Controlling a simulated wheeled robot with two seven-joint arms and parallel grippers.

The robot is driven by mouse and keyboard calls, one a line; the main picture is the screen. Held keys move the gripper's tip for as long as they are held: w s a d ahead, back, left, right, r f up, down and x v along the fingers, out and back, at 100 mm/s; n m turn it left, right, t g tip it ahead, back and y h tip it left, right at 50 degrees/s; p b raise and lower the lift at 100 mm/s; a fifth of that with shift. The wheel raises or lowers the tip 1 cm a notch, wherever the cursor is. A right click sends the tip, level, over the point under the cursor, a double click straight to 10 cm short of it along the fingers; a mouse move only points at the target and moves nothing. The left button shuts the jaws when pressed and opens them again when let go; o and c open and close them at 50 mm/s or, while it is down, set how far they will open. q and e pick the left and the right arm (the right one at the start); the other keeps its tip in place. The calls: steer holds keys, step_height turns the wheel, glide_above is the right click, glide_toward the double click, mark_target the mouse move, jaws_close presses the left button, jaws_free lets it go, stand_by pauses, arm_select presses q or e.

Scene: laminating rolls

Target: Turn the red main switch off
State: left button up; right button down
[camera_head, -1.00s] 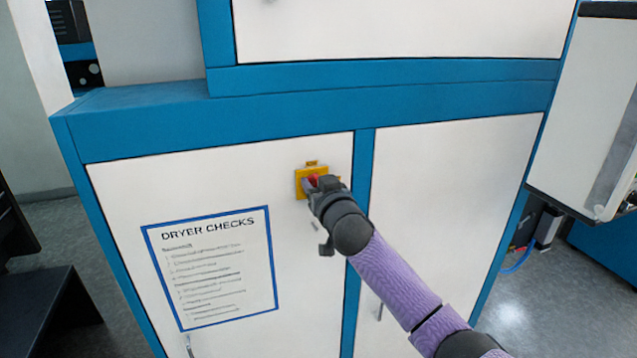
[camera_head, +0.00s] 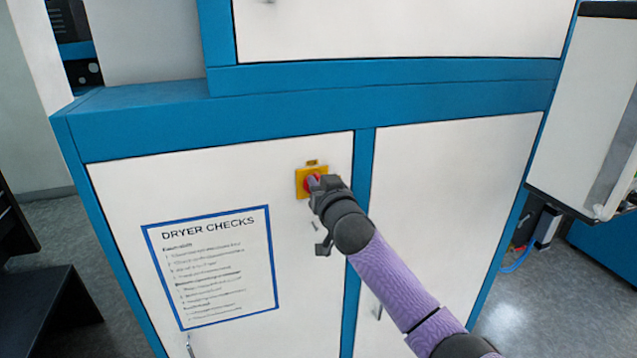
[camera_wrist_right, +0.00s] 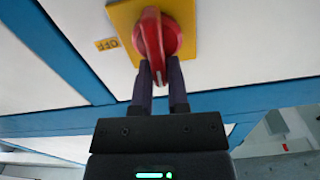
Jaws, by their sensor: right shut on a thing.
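The red main switch (camera_head: 315,178) is a rotary handle on a square yellow plate (camera_head: 302,190), on the white left door of the blue-framed cabinet. My left gripper is not in view.
A blue-bordered DRYER CHECKS sheet (camera_head: 212,268) is on the same door, below left of the switch. A blue post (camera_head: 364,160) separates it from the right door (camera_head: 440,185). A white panel (camera_head: 585,105) stands at the right, a dark bench (camera_head: 45,300) at the left.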

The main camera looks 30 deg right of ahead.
steer(key=shift+s+d+f+m+p, duration=0.1)
steer(key=shift+d+f+m+p, duration=0.35)
steer(key=shift+m, duration=2.35)
steer(key=shift+s+d+f+m+p, duration=0.15)
steer(key=shift+m+p, duration=0.5)
steer(key=shift+m, duration=2.15)
steer(key=shift+w+d+f+m+p, duration=0.1)
steer(key=shift+d+f+m+p, duration=0.35)
steer(key=shift+m, duration=2.35)
steer(key=shift+a+r, duration=0.1)
steer(key=shift+a, duration=0.1)
steer(key=c, duration=0.6)
jaws_free()
steer(key=shift+s, duration=0.1)
